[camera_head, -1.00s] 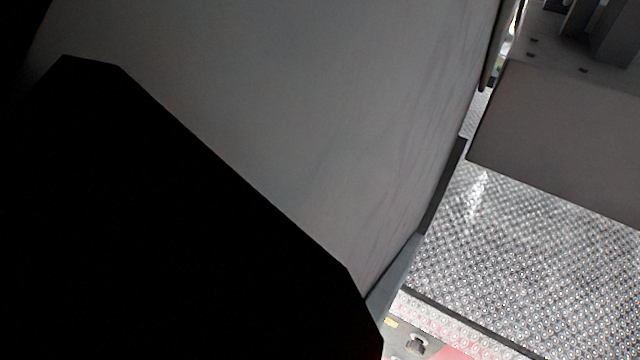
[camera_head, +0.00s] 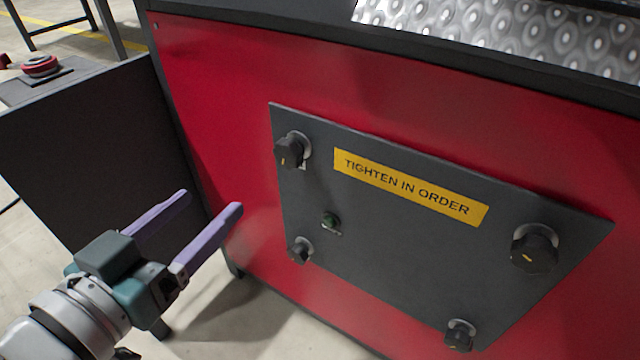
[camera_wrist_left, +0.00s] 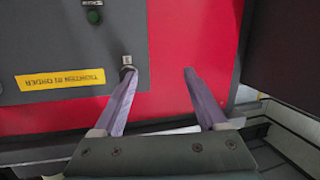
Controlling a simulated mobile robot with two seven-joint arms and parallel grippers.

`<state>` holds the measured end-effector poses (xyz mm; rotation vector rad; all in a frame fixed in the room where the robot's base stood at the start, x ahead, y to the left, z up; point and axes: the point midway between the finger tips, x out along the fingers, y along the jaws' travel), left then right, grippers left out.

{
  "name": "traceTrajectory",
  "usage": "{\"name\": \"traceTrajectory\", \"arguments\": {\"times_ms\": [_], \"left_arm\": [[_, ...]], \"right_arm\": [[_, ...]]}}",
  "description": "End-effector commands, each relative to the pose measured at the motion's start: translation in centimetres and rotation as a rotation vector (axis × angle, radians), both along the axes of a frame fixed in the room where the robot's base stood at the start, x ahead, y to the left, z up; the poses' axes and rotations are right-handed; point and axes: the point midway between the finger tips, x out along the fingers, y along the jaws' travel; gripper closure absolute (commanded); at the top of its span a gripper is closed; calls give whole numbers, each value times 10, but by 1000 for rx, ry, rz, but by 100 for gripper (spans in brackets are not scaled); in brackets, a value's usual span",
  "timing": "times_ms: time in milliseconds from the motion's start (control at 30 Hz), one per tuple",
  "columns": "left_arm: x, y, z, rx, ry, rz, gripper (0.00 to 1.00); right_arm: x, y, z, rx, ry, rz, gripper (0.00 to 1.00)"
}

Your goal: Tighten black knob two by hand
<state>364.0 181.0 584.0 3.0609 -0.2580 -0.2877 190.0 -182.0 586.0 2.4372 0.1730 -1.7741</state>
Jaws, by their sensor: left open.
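A dark panel (camera_head: 400,240) on a red cabinet carries several black knobs. One is at upper left (camera_head: 289,152), one at lower left (camera_head: 299,251), one at right (camera_head: 535,250) and one at the bottom (camera_head: 459,336). I cannot read which is number two. My left gripper (camera_head: 211,203) is open and empty, its purple fingers pointing at the cabinet left of the panel. In the left wrist view the open fingers (camera_wrist_left: 158,74) straddle bare red surface; the left finger overlaps the upper-left knob, mostly hiding it. My right gripper is not in view.
A yellow "TIGHTEN IN ORDER" label (camera_head: 410,187) and a green button (camera_head: 330,221) are on the panel. A dark box (camera_head: 95,140) stands left of the cabinet, with a red button (camera_head: 40,66) on top. Floor is clear below.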

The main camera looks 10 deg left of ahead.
Motion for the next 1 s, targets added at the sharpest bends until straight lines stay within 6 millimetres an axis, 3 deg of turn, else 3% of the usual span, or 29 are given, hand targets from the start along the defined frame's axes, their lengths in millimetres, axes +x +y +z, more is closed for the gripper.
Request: {"name": "traceTrajectory", "arguments": {"times_ms": [33, 100, 300, 400, 500, 667, 1000], "left_arm": [[0, -3, -47, -10, -17, -19, 25], [-1, -8, -77, -28, -45, -50, 25], [-7, -23, -152, -83, -109, -137, 25], [-10, -28, -175, -106, -131, -173, 25], [-13, -32, -187, -120, -144, -197, 25], [-10, -36, -190, -131, -153, -211, 25], [44, -59, -191, -130, -158, -212, 25]], "right_arm": [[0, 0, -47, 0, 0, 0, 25], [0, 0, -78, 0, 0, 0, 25], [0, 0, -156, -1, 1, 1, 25], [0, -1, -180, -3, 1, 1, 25], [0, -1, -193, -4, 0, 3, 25], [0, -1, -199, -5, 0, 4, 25], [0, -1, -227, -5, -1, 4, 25]]}}
